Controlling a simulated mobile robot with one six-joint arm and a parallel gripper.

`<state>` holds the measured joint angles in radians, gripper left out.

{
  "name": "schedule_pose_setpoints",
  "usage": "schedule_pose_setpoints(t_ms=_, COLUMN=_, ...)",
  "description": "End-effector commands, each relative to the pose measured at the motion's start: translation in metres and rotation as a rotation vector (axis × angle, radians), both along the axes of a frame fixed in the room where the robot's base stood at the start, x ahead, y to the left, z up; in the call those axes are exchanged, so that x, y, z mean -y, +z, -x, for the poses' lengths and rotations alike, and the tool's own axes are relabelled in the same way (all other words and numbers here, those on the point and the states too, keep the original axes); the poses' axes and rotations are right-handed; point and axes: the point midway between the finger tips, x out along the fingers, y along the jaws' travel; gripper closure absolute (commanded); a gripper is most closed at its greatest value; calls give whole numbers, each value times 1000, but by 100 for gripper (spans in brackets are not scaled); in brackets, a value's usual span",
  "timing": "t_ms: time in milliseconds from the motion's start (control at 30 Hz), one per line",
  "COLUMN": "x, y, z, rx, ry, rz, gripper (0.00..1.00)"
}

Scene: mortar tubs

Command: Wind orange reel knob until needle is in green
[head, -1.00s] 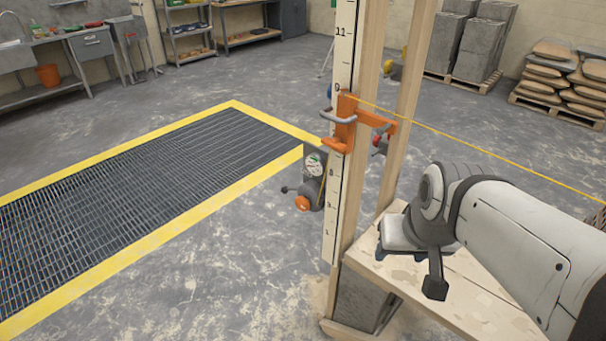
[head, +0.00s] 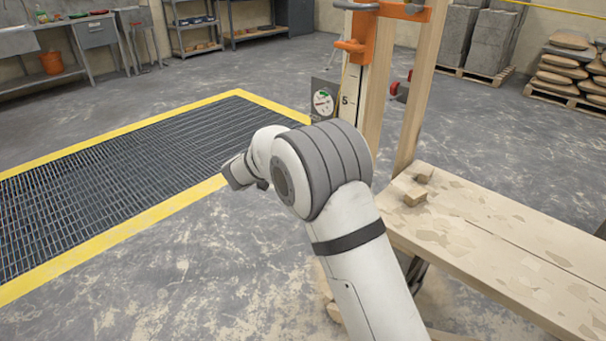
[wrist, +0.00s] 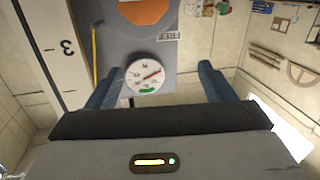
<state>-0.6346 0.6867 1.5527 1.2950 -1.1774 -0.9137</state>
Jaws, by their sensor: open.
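The orange reel knob (wrist: 145,10) is at the top edge of the wrist view, partly cut off, on a grey reel box (wrist: 190,52). In the head view my arm hides the knob. The white round dial (wrist: 147,72) shows a red needle (wrist: 152,75) pointing to the upper right of the picture, apart from the green band (wrist: 147,89) at the bottom. The dial also shows in the head view (head: 323,102), small. My gripper (wrist: 163,67) is open and empty, its blue fingers spread either side of the dial in the picture. Contact cannot be judged.
A numbered measuring staff (wrist: 45,50) stands beside the reel, with a yellow line (wrist: 96,55) between. An orange clamp (head: 385,12) sits on the wooden posts. A wooden bench (head: 490,235) with offcuts (head: 412,190) is right of my arm. A floor grate (head: 110,180) lies left.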

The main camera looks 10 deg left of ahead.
Motion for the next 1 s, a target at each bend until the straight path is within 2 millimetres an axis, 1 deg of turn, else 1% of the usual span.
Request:
schedule_pose_setpoints(t_ms=33, x=-9, y=-33, z=5, rx=-4, ry=-51, rz=27, gripper=24)
schedule_pose_setpoints(t_ms=100, x=-14, y=-53, z=14, rx=-9, ry=-115, rz=60, gripper=24)
schedule_pose_setpoints(t_ms=233, x=-18, y=-72, z=24, rx=-18, ry=-188, rz=97, gripper=24)
schedule_pose_setpoints(t_ms=367, x=-12, y=-76, z=19, rx=-19, ry=-210, rz=106, gripper=24)
schedule_pose_setpoints(t_ms=600, x=12, y=-76, z=-11, rx=-19, ry=-209, rz=106, gripper=24)
schedule_pose_setpoints(t_ms=733, x=22, y=-76, z=-25, rx=-19, ry=-207, rz=105, gripper=24)
schedule_pose_setpoints(t_ms=833, x=27, y=-75, z=-31, rx=-19, ry=-207, rz=106, gripper=24)
schedule_pose_setpoints(t_ms=1000, x=29, y=-74, z=-34, rx=-19, ry=-205, rz=107, gripper=24)
